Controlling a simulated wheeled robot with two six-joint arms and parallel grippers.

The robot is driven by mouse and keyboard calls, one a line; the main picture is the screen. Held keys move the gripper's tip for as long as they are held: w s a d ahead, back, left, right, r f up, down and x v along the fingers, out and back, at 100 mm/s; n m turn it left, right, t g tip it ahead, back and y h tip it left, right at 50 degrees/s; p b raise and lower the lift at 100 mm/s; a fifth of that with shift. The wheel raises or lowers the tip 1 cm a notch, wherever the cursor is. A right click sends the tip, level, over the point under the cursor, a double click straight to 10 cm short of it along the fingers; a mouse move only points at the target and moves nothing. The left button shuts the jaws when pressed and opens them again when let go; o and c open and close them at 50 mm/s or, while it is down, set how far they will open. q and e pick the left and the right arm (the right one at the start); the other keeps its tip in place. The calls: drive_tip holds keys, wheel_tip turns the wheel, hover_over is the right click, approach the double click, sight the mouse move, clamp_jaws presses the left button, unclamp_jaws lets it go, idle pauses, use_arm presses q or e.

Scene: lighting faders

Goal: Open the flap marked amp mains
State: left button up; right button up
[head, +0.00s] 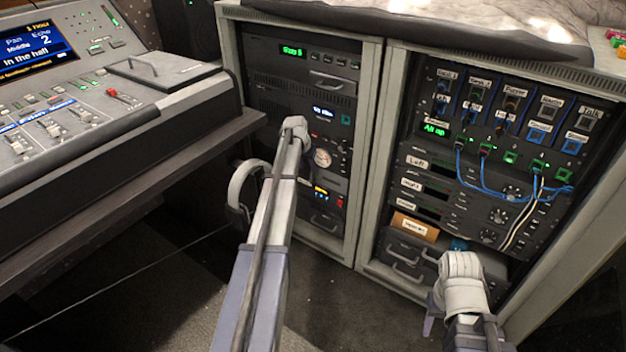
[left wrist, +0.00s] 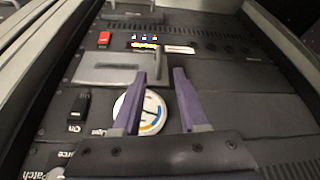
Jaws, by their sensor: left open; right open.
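I cannot read an amp mains marking in either view. In the left wrist view, a grey raised plate (left wrist: 105,70) with a darker bar on it lies left of my fingers; whether it is the flap, I cannot tell. My left gripper (left wrist: 160,73) is open and empty, its two purple fingers pointing at the rack face near a round white dial (left wrist: 153,112). In the head view my own arm hides these fingers, and the dial (head: 322,157) shows just right of the wrist. My right gripper (head: 432,317) is low before the right rack, mostly hidden by its wrist.
The left rack (head: 371,100) and right rack (head: 393,110) stand side by side. Blue and white cables (head: 480,188) hang across the right rack. Headphones (head: 240,185) hang beside the mixing desk (head: 150,115) at left. A red switch (left wrist: 104,38) sits beside a lit display (left wrist: 145,43).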

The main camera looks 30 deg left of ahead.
sight(311, 174)
use_arm(q)
drive_tip(key=shift+f, duration=0.1)
drive_tip(key=b+x, duration=0.7)
drive_tip(key=shift+w+d+f, duration=0.1)
drive_tip(key=shift+w+f, duration=0.1)
drive_tip(key=shift+f, duration=0.05)
clamp_jaws()
idle(0.3)
idle(1.1)
